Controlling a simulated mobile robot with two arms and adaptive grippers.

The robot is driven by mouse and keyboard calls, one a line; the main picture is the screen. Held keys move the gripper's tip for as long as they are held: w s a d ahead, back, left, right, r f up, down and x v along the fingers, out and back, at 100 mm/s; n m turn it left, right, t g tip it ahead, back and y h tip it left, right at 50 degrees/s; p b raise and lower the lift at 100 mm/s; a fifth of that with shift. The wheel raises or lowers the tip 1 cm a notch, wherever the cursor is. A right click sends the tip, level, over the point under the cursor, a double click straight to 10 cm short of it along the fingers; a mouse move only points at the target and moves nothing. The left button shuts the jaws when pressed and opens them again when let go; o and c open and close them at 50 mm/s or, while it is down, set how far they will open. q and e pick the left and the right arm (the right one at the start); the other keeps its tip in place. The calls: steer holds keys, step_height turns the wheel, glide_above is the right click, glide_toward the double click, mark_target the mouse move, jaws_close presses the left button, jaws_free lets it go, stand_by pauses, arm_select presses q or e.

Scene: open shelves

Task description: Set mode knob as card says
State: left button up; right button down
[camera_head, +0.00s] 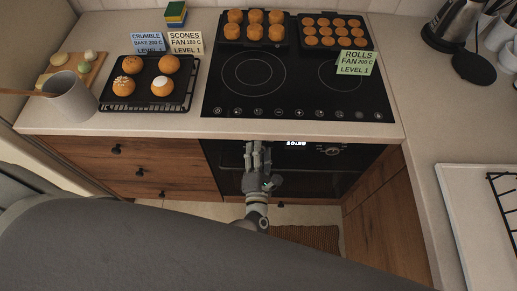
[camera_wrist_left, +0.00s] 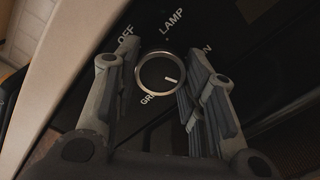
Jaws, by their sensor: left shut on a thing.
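The mode knob (camera_wrist_left: 160,73) is a round dial with a metal rim on the black oven front. In the left wrist view its white mark points to the lower right; OFF, LAMP and partly hidden words surround it. My left gripper (camera_head: 257,147) is at the oven front, its fingers shut on the knob's two sides; it also shows in the left wrist view (camera_wrist_left: 153,75). Three cards stand above: a blue CRUMBLE card (camera_head: 148,43) reading BAKE, a cream SCONES card (camera_head: 185,42) and a green ROLLS card (camera_head: 355,63), both reading FAN. My right gripper is out of view.
A second oven knob (camera_head: 331,150) sits right of the lit display (camera_head: 296,143). The black hob (camera_head: 300,90) carries trays of baked pieces at its back. A bun tray (camera_head: 145,104) and a grey pot (camera_head: 70,98) stand left.

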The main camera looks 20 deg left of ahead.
arm_select(q)
steer(key=shift+m+p, duration=0.75)
steer(key=shift+m, duration=1.15)
steer(key=o, duration=1)
steer(key=shift+s, duration=0.1)
steer(key=v, duration=1.2)
